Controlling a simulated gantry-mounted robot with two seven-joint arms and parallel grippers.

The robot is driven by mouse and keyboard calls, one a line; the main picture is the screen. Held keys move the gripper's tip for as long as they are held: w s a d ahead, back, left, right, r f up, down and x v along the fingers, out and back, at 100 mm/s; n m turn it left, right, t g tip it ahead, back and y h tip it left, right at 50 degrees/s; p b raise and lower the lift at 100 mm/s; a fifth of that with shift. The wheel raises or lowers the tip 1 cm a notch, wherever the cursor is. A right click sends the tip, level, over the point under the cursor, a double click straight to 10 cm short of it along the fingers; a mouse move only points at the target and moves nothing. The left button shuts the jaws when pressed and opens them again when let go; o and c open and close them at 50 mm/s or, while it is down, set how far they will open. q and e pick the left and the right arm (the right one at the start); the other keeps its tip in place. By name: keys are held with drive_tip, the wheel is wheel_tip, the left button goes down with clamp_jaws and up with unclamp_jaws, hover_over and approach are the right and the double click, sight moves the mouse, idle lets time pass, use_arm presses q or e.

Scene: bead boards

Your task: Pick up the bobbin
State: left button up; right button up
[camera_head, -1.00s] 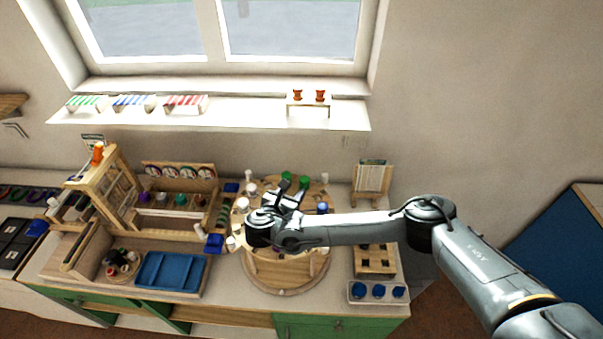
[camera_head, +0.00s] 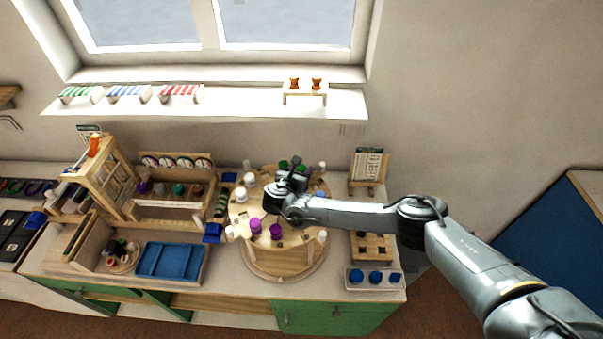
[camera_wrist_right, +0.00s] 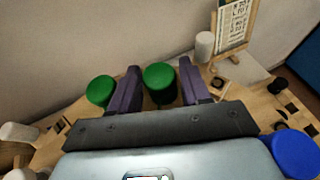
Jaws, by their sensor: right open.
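Several bobbins in green, purple, white and blue stand on a round wooden carousel (camera_head: 285,262). My right gripper (camera_head: 296,164) is over the back of the carousel, by the green bobbins. In the right wrist view my gripper's two fingers (camera_wrist_right: 160,75) are open. One green bobbin (camera_wrist_right: 159,84) shows between them; I cannot tell its exact depth. A second green bobbin (camera_wrist_right: 100,90) is just outside the left finger. A blue bobbin (camera_wrist_right: 293,155) is at the lower right. Two purple bobbins (camera_head: 276,230) stand at the front. My left gripper is not in view.
A wooden rack and a blue tray (camera_head: 170,260) are to the left. A holder with blue bobbins (camera_head: 375,277) is at the front right. The wall is close behind.

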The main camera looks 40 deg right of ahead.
drive_tip(key=shift+w+d+f, duration=0.1)
drive_tip(key=shift+d+f, duration=0.05)
drive_tip(key=shift+d, duration=0.1)
drive_tip(key=shift+c, duration=0.2)
drive_tip(key=c, duration=0.7)
